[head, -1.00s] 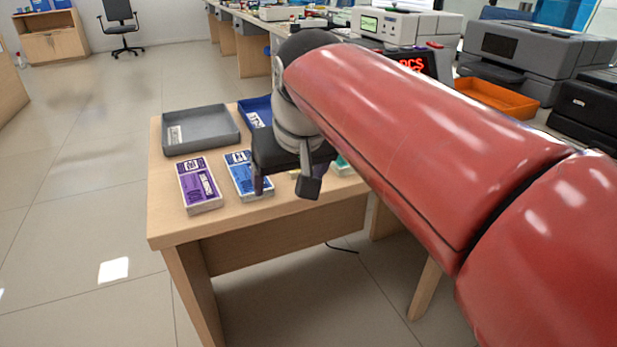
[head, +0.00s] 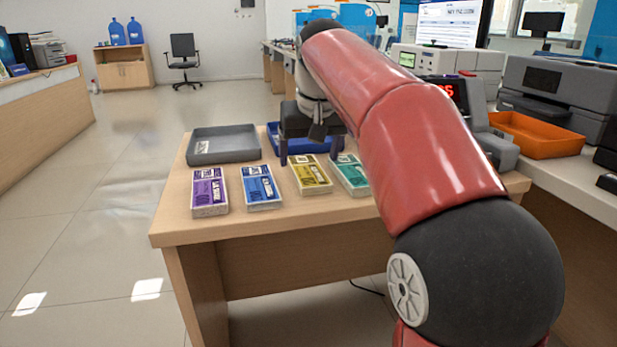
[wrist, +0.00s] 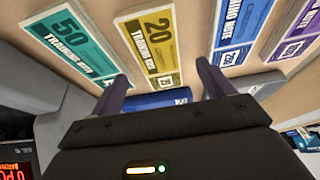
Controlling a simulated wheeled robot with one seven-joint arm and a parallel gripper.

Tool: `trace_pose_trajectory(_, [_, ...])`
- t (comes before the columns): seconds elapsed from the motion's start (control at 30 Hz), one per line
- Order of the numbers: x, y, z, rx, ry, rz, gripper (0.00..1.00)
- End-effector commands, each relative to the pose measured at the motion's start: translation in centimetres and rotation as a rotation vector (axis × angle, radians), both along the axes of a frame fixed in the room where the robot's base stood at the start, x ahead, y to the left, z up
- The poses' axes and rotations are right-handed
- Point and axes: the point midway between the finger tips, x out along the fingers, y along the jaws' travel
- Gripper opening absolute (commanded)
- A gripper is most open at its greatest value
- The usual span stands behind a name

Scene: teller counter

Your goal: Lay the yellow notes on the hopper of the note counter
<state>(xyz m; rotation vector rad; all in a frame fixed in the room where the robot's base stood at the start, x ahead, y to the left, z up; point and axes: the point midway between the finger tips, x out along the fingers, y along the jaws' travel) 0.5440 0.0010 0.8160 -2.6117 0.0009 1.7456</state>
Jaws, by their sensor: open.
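The yellow notes (head: 311,175) lie flat as a banded stack on the small wooden table, between the blue notes and the green notes. In the wrist view the yellow notes (wrist: 150,45) show a "20" and lie just beyond the fingertips. My gripper (head: 309,153) is open and empty, above the table just behind the yellow notes; its two fingers (wrist: 162,74) also show in the wrist view, apart from the stack. The note counter (head: 494,142), grey with a red display, stands at the table's right; my arm hides most of it, and its hopper cannot be made out.
Purple notes (head: 209,192), blue notes (head: 261,187) and green notes (head: 349,173) lie in the same row. A grey tray (head: 222,144) and a partly hidden blue tray (head: 272,137) stand behind. An orange tray (head: 538,138) is on the right counter. The table's front strip is clear.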

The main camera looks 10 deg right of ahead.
Motion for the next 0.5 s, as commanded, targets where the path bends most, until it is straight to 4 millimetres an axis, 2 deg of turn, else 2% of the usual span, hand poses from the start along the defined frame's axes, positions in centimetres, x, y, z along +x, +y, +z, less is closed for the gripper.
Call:
trace_pose_trajectory(0.03, [0.3,-0.1,-1.1,0.000,0.002,-0.001,0.80])
trace_pose_trajectory(0.1, [0.7,-0.2,-2.2,0.000,0.003,0.000,0.80])
trace_pose_trajectory(0.2, [1.1,-0.2,-3.1,0.000,0.001,0.000,0.80])
trace_pose_trajectory(0.43, [1.2,-0.1,-3.2,0.000,0.000,0.000,0.80])
trace_pose_trajectory(0.5, [1.2,-0.1,-3.2,0.000,0.000,0.000,0.72])
